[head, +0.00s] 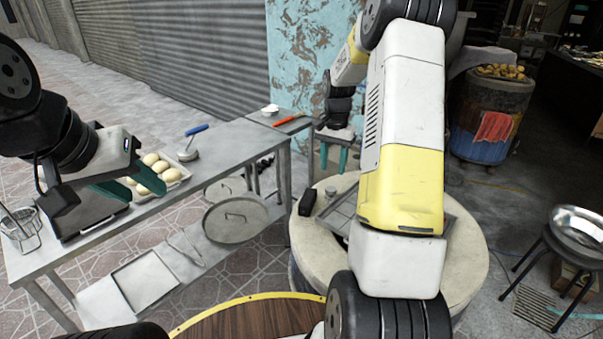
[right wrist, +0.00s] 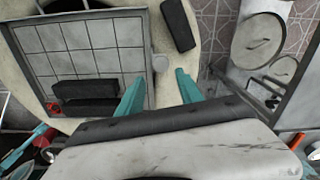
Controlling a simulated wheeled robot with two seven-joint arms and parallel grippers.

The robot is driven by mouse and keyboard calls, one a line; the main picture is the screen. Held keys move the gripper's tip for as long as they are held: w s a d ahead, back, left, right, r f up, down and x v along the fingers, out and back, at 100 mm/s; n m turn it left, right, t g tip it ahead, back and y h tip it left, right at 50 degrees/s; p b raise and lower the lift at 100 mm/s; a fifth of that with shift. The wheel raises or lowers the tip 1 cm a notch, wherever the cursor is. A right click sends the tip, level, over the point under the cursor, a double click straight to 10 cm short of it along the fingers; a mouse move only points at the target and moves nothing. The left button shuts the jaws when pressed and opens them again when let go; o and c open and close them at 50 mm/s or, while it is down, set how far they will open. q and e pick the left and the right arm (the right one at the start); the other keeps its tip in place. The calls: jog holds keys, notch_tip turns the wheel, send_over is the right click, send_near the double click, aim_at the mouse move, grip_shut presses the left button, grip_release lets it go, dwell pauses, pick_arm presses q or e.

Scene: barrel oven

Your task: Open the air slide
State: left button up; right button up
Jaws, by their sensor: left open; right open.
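The barrel oven has a round pale top (head: 465,258), partly hidden by my right arm. A square metal grid in a frame (right wrist: 85,48) lies on the top, with dark blocks (right wrist: 87,107) along one side. A small grey round knob (right wrist: 160,63) and a loose black block (right wrist: 178,25) sit beside the frame. I cannot tell which part is the air slide. My right gripper (right wrist: 160,82) is open and empty; its teal fingers appear over the top near the knob. In the head view it (head: 334,158) shows beyond the oven. My left gripper (head: 125,182) is open over the table.
A metal table (head: 225,150) at left holds a tray of dough balls (head: 158,172) near my left gripper, a blue-handled tool (head: 192,143) and a red-handled tool (head: 289,119). A stool with a metal bowl (head: 578,225) stands at right. A second barrel (head: 480,140) stands behind.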

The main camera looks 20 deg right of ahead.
aim_at(331, 188)
jog(key=shift+w+f, duration=0.15)
jog(key=shift+f, duration=0.3)
notch_tip(331, 188, down, 7)
jog(key=shift+f, duration=0.1)
grip_shut()
dwell(1.3)
